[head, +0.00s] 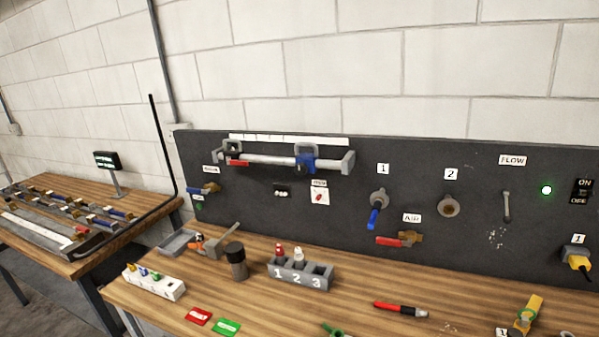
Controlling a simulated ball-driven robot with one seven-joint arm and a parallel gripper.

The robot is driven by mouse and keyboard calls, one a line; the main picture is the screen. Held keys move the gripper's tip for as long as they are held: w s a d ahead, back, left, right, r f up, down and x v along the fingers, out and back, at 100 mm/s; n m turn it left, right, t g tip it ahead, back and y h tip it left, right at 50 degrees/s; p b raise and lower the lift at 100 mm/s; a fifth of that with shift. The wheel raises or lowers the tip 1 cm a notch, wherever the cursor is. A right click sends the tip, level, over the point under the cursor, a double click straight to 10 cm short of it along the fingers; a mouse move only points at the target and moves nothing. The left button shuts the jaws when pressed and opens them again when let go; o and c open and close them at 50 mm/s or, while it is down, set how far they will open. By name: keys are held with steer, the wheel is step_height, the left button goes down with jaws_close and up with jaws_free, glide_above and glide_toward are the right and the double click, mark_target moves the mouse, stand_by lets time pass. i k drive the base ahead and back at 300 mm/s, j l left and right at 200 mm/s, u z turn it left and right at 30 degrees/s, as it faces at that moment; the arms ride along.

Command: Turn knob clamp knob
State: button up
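A silver rail (268,160) is mounted across the upper left of the dark panel. The parts are small, and I cannot tell for sure which one is the clamp knob. My gripper is not in view, and nothing in the picture touches the clamps.
The panel (342,220) also carries a blue-handled valve (377,208), a red-handled valve (400,239) and a lit green lamp (546,190).

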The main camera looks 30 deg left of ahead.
mark_target(301, 170)
steer(key=i+j, duration=0.2)
steer(key=i, duration=0.25)
steer(key=i+j, duration=0.2)
steer(key=i, duration=0.25)
steer(key=u, duration=0.05)
